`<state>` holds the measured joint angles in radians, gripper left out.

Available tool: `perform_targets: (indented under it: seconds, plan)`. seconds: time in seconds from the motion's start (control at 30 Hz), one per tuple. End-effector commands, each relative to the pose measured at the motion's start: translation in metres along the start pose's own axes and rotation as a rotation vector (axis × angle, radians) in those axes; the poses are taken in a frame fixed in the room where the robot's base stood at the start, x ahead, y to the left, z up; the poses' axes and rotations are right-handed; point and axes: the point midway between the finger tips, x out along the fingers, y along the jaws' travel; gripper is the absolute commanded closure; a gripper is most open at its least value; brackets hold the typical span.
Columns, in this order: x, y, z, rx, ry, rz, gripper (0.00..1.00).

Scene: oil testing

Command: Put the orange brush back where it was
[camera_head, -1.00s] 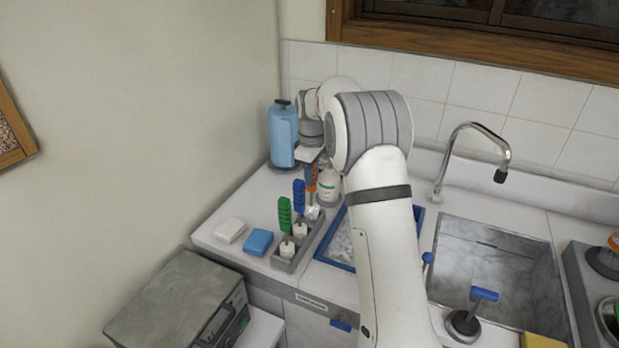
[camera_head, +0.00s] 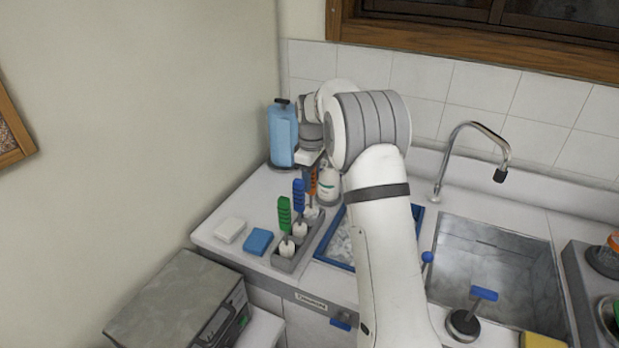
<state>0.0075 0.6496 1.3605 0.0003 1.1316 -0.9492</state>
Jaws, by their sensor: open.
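The orange brush (camera_head: 312,183) stands upright at the back end of the grey brush holder (camera_head: 286,264), its white bristle end down at the holder's rear slot. The blue brush (camera_head: 298,196) and the green brush (camera_head: 284,215) stand upright in the slots in front of it. My gripper (camera_head: 311,166) is open at the top of the orange brush's handle, pointing down. The arm partly hides the fingers, and whether they touch the handle cannot be told.
A light-blue canister (camera_head: 283,135) stands at the back left, and a white bottle (camera_head: 329,186) stands close behind the holder. A white block (camera_head: 230,230) and a blue sponge (camera_head: 258,241) lie left of it. A blue-rimmed tray (camera_head: 337,262) and the sink (camera_head: 495,265) are to the right.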

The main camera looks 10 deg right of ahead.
Motion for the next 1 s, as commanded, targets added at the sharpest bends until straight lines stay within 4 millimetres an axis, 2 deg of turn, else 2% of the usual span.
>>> perform_targets:
  seconds: [0.17,0.5,0.6,0.87,1.0]
  plan:
    - [-0.018,0.001,-0.001,0.0,0.002,0.003,0.58]
    - [-0.09,0.0,-0.001,-0.001,0.003,0.004,0.58]
    - [-0.106,0.0,-0.001,-0.001,0.002,0.003,0.58]
    - [-0.122,-0.001,-0.001,0.0,0.001,0.001,0.58]
    - [-0.133,-0.013,0.008,0.037,0.009,0.012,0.58]
